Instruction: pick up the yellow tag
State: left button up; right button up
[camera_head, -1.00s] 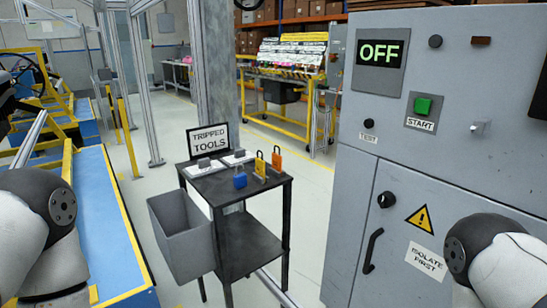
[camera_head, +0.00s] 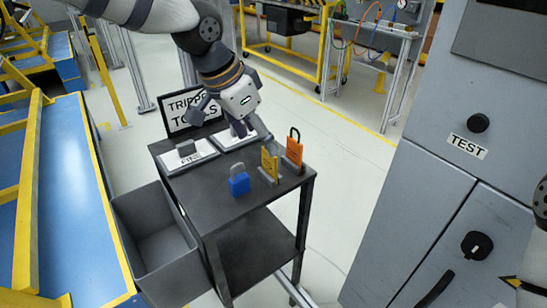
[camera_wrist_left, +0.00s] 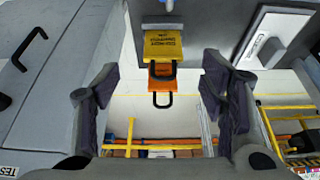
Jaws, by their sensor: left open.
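The yellow tag (camera_head: 269,164) stands upright in a small holder on the dark cart top, between a blue padlock and an orange tag. My left gripper (camera_head: 250,132) is above the cart, just behind and left of the yellow tag in the head view. In the left wrist view, the yellow tag (camera_wrist_left: 163,46) appears upside down, with its dark shackle between the spread fingers (camera_wrist_left: 160,70). The left gripper is open and empty, with no visible contact on the tag.
The orange tag (camera_head: 295,148) stands close right of the yellow tag, and the blue padlock (camera_head: 239,183) is to its left. A grey bin (camera_head: 155,240) hangs at the cart's left; a grey cabinet (camera_head: 430,190) is at right.

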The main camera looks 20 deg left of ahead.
aim_at(269, 157)
pick_arm(q)
jog(key=x, duration=0.8)
jog(key=shift+w+a+b, duration=0.1)
jog(key=shift+w+b, duration=0.1)
jog(key=shift+b, duration=0.2)
jog(key=shift+r, duration=0.15)
jog(key=c, duration=1)
